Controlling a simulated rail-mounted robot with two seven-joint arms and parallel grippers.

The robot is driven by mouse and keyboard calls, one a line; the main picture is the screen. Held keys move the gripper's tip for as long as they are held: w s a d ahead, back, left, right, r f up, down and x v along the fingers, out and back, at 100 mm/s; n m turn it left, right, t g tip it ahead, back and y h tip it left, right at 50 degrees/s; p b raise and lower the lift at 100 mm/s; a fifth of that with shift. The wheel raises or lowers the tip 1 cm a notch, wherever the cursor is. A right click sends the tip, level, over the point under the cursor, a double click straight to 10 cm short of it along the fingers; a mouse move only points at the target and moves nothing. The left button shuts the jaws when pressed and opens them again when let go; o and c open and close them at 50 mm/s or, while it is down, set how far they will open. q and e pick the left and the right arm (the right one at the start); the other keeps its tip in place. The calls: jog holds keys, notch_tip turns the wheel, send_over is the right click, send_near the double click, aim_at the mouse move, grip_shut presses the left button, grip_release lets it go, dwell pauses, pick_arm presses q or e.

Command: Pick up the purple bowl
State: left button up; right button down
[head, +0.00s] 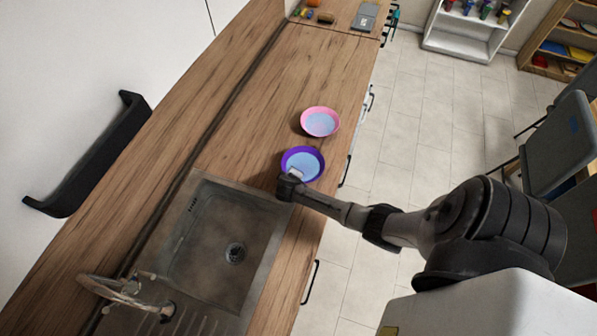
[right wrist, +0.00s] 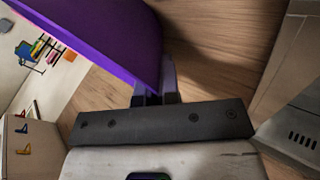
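The purple bowl (head: 286,157), light blue inside, is on the wooden counter near the sink's upper right corner in the head view. My right gripper (head: 293,176) is at its lower left rim. In the right wrist view the bowl's purple wall (right wrist: 105,35) fills the upper left. Its lower end comes down between the two dark fingers (right wrist: 157,88), which are close together on either side of the wall. The gripper looks shut on the bowl's wall. I cannot tell whether the bowl is clear of the counter. My left gripper is not in view.
A pink bowl (head: 320,122) with a light blue inside stands just beyond the purple bowl. The metal sink (head: 215,245) and its tap (head: 125,290) are nearer. The counter (head: 325,65) beyond the pink bowl is clear up to small items at the far end.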

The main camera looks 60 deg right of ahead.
jog(key=shift+r, duration=0.25)
